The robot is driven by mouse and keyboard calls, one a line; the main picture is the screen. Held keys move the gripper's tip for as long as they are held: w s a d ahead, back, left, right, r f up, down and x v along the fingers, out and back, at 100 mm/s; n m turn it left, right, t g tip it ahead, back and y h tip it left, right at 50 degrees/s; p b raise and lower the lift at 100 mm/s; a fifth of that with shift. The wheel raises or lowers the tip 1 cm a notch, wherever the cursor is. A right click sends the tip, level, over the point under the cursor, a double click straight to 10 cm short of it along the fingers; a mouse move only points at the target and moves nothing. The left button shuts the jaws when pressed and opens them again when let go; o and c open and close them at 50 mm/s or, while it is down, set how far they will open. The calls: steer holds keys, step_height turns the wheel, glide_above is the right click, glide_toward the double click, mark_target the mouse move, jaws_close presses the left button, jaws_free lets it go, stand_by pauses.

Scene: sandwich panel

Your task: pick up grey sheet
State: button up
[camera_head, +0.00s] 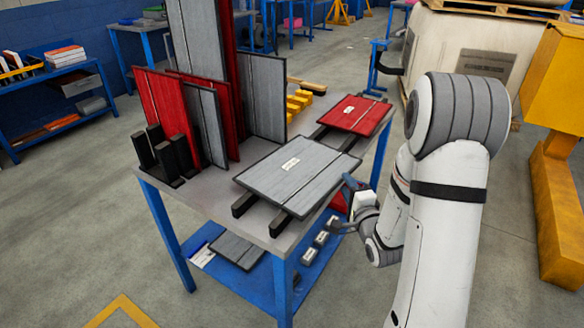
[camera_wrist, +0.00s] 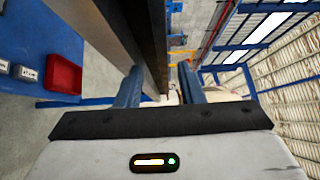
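The grey sheet (camera_head: 298,165) has a dark border and a small white label. It lies flat on two black rails (camera_head: 281,222) at the front of the table. My gripper (camera_head: 350,182) is at the sheet's right edge, by the near right side of the table. In the wrist view my gripper (camera_wrist: 160,68) has its two blue fingers apart. A dark long edge (camera_wrist: 152,45) runs into the gap between them; I cannot tell whether it is the sheet or a rail, or whether a finger touches it.
A red sheet (camera_head: 355,113) lies behind the grey one. Several grey and red panels (camera_head: 262,95) stand upright at the table's back left, beside black posts (camera_head: 168,158). The blue lower shelf (camera_head: 222,277) holds small boxes and a red bin (camera_wrist: 64,73). A yellow structure (camera_head: 556,150) stands right.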

steer(key=w, duration=0.2)
steer(key=w+a, duration=0.1)
steer(key=w, duration=0.2)
steer(key=shift+w+a+r, duration=0.15)
steer(key=shift+w+r, duration=0.05)
steer(key=shift+w, duration=0.15)
jaws_close()
